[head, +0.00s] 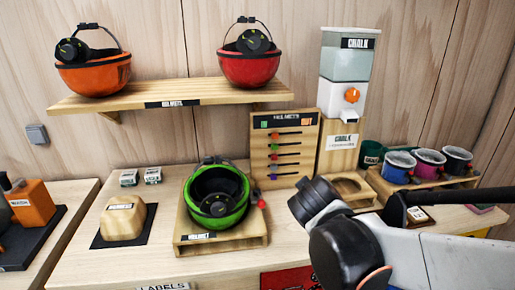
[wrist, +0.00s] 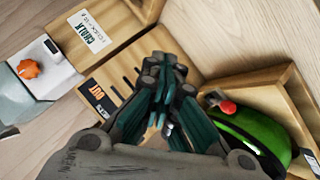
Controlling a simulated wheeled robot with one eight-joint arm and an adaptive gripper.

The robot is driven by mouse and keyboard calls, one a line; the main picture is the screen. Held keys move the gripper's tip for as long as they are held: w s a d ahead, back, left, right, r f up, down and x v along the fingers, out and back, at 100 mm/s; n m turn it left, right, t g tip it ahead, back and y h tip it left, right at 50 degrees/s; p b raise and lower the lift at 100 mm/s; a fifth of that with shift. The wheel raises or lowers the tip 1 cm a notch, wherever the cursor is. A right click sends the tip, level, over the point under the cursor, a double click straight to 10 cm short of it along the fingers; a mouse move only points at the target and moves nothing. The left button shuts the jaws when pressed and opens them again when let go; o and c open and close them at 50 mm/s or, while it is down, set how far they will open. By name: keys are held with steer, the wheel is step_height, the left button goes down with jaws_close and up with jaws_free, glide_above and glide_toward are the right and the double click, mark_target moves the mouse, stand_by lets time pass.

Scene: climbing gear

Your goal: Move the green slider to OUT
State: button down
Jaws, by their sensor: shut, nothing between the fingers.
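A wooden board (head: 286,150) labelled HELMETS stands on the counter, with several coloured slider knobs in horizontal slots. The green slider (head: 274,157) is small and appears near the left end of its slot. A green label is at the board's top left and the orange OUT label (head: 306,122) at its top right. In the wrist view, the OUT label (wrist: 97,91) and some slots show. My gripper (wrist: 165,68) is shut and empty in front of the board, hiding the knobs there. In the head view, my arm is at lower right and the fingertips are not clear.
A green helmet (head: 232,205) sits on a wooden stand left of the board, with a red knob (wrist: 228,107) close to my gripper's right side in the wrist view. A chalk dispenser (head: 346,75) stands right of the board. Coloured cups (head: 430,163) are further right.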

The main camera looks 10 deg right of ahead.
mark_target(288, 144)
steer(key=w+a+n+t+p, duration=0.2)
steer(key=w+a+n+t, duration=0.5)
steer(key=w, duration=0.8)
steer(key=a+n, duration=0.3)
steer(key=a, duration=0.1)
steer(key=shift+w+f, duration=0.3)
steer(key=shift+f, duration=0.05)
steer(key=b+x, duration=0.1)
steer(key=x, duration=0.9)
steer(key=d+b, duration=0.1)
steer(key=d, duration=0.7)
steer(key=shift+d, duration=0.35)
steer(key=shift+s, duration=0.1)
